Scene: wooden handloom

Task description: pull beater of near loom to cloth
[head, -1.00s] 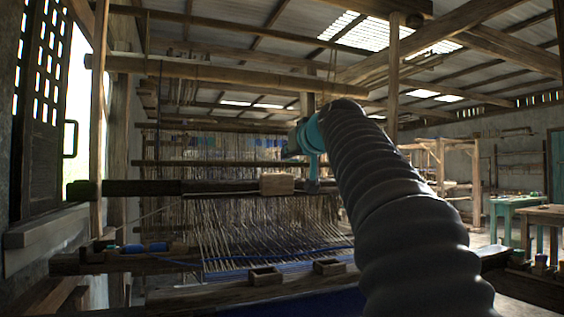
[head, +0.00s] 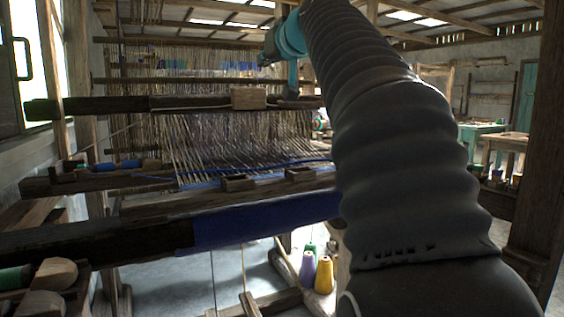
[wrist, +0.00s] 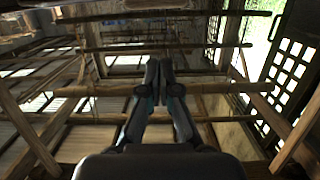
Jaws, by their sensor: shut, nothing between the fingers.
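The near loom's beater (head: 200,102) is a dark horizontal bar with a pale wooden block (head: 249,98) on it, in the head view. It stands upright across the warp threads (head: 215,140), apart from the cloth's blue edge (head: 205,184) nearer me. Blue cloth (head: 265,222) also wraps the front beam. My arm hides the beater's right end.
A blue spool (head: 118,166) lies at left. Purple and yellow cones (head: 308,271) stand on the floor below.

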